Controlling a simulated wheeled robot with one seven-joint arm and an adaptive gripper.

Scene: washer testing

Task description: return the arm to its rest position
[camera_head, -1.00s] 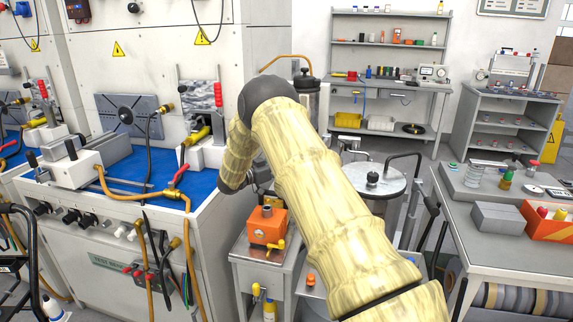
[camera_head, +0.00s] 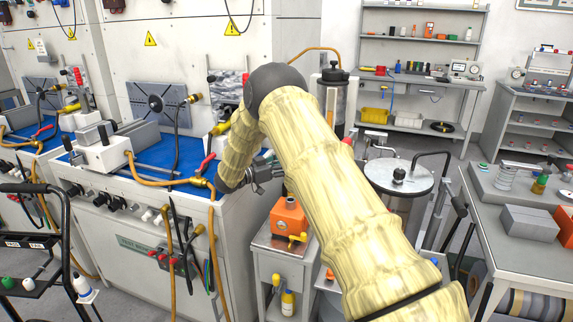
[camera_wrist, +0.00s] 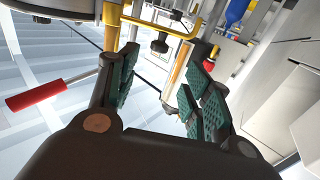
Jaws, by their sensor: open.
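My arm (camera_head: 320,165), in a pale yellow patterned cover, is raised and bent in the head view. Its dark elbow joint is at the top, and the forearm drops to the left of it. My gripper (camera_head: 265,172) is partly visible near the right end of the blue-topped test bench (camera_head: 150,225). In the wrist view my gripper (camera_wrist: 168,80) has its two green-padded fingers spread apart, with nothing held between them. A yellow bent bar and a red-handled tool (camera_wrist: 38,96) show beyond the fingers.
An orange box (camera_head: 288,216) stands on a small metal stand below my forearm. A round-lidded drum (camera_head: 398,174) is to the right of my arm. A side table (camera_head: 520,240) is at the right, and a black-framed cart (camera_head: 62,240) is at the left. Floor shows at the lower left.

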